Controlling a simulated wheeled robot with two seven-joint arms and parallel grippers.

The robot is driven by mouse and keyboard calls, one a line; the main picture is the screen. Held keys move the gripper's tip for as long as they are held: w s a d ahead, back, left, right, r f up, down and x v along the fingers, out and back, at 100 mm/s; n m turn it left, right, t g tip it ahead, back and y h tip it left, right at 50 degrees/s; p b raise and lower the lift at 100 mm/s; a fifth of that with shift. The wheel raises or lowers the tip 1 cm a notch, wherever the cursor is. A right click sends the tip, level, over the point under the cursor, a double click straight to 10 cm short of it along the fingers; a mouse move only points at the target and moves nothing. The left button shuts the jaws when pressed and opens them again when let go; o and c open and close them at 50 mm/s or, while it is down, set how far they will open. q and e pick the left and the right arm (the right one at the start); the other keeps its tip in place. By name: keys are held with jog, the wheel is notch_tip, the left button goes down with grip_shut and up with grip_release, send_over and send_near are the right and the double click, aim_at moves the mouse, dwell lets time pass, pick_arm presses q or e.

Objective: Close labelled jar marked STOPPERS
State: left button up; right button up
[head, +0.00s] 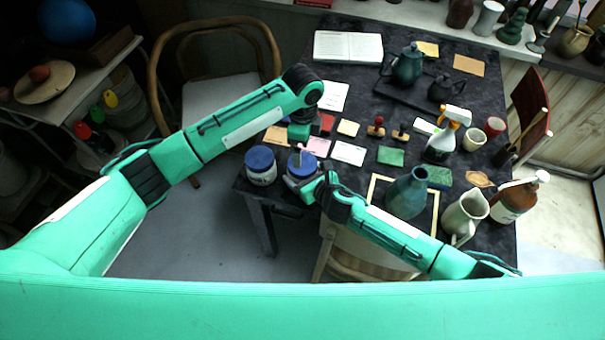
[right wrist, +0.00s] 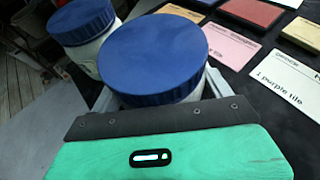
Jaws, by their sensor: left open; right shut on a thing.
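Two white jars with blue lids stand side by side at the table's front left corner. My right gripper (head: 306,184) is shut on the right-hand jar (head: 301,165). In the right wrist view its fingers lie either side of this jar (right wrist: 160,62), below the lid's rim. The lid appears seated level on top. The other jar (head: 261,166) also shows behind it in the right wrist view (right wrist: 82,22), with its lid on. I cannot read STOPPERS on either label. My left gripper (head: 299,144) is open and points down above the held jar; its fingertips are hard to make out.
Label cards and coloured tiles lie just behind and right of the jars. A teal vase (head: 407,194), a spray bottle (head: 442,140) and a cream jug (head: 464,214) stand further right. The table's front edge is close to the jars.

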aim_at(302, 173)
pick_arm(q)
jog(key=n, duration=0.4)
jog(key=shift+n, duration=0.4)
jog(key=n, duration=2.1)
jog(key=shift+f, duration=0.1)
jog(key=shift+f, duration=3.95)
jog(key=shift+c, duration=0.2)
